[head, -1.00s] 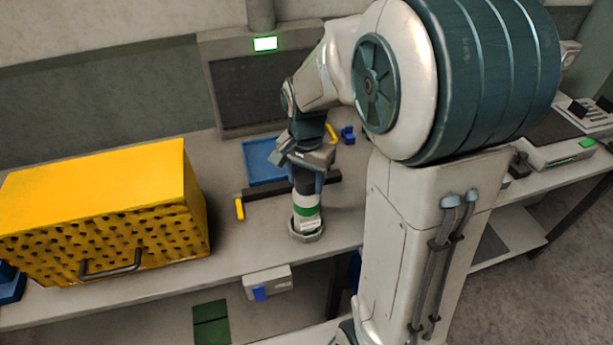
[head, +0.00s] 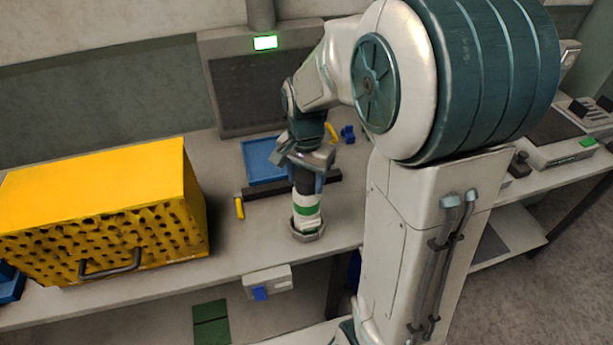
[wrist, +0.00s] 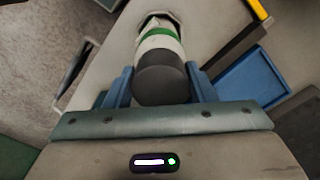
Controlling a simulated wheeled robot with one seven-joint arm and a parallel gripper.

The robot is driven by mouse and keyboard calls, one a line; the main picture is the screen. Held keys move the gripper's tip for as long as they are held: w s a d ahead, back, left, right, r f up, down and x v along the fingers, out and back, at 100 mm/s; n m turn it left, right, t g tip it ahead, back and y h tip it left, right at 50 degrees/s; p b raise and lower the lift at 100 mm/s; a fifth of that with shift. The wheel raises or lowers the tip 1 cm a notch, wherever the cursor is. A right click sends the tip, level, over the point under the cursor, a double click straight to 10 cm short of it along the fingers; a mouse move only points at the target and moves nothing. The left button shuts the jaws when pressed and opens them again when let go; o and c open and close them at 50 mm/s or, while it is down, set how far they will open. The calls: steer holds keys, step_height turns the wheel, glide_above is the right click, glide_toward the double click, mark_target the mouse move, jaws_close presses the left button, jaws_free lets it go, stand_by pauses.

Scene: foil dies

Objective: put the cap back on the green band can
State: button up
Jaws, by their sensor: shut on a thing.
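The green band can (head: 306,199) is white with a green band and stands upright in a grey ring holder (head: 308,236) near the bench's front edge. It also shows in the wrist view (wrist: 159,42). The dark grey cap (wrist: 161,84) is between the blue fingers of my gripper (wrist: 160,88), in line with the can and seemingly against its top. I cannot tell whether it is fully seated. In the head view my gripper (head: 305,178) points down directly above the can, and its fingers partly hide the cap.
A yellow perforated box (head: 100,205) with a handle stands at the left. A grey panel (head: 262,92) stands at the back.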

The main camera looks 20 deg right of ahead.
stand_by(0.3)
steer(key=o, duration=1.5)
steer(key=shift+r, duration=0.1)
steer(key=shift+r+p, duration=2.7)
steer(key=shift+r, duration=0.75)
jaws_close()
